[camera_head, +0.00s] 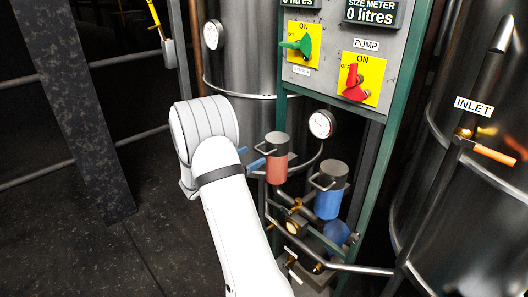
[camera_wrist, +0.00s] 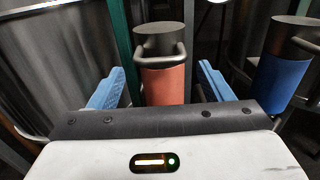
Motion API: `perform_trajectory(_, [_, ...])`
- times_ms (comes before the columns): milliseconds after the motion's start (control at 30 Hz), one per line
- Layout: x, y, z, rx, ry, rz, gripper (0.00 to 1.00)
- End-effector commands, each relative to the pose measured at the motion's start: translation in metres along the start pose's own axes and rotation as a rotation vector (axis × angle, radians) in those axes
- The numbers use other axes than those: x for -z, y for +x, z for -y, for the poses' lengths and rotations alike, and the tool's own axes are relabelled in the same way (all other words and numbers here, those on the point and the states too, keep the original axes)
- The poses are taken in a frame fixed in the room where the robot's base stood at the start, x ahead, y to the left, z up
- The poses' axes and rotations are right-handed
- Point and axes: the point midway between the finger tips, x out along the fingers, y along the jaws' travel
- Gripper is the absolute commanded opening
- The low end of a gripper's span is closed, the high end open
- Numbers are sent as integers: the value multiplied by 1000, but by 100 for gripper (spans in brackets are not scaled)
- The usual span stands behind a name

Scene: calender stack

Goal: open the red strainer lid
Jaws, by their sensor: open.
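The red strainer (camera_head: 277,169) stands upright on the pipework in the head view, below the control panel. Its dark grey lid (camera_head: 277,143) sits on top and has a loop handle (camera_head: 267,154) on its side. In the wrist view the red strainer (camera_wrist: 163,86), its lid (camera_wrist: 160,37) and the handle (camera_wrist: 161,57) are straight ahead, between the fingers. My gripper (camera_wrist: 158,85) is open, with one blue finger on each side of the strainer and visible gaps to both. In the head view, my arm hides most of the gripper; blue fingertips show beside the strainer.
A blue strainer (camera_head: 329,201) with its own dark lid stands to the right; it also shows in the wrist view (camera_wrist: 281,84). A pressure gauge (camera_head: 321,124) and a green frame post (camera_head: 366,178) are close by. Pipes and valves fill the space below.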

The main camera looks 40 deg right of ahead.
Motion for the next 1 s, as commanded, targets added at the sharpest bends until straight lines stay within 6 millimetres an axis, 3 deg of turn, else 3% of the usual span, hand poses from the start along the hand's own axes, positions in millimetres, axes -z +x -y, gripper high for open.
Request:
perform_trajectory(200, [-1, 37, 1, 4, 2, -1, 73])
perform_trajectory(400, [0, 59, 1, 1, 2, -2, 73])
perform_trajectory(767, [0, 65, 0, 0, 2, -3, 73])
perform_trajectory(1000, [0, 64, 0, 0, 2, -3, 53])
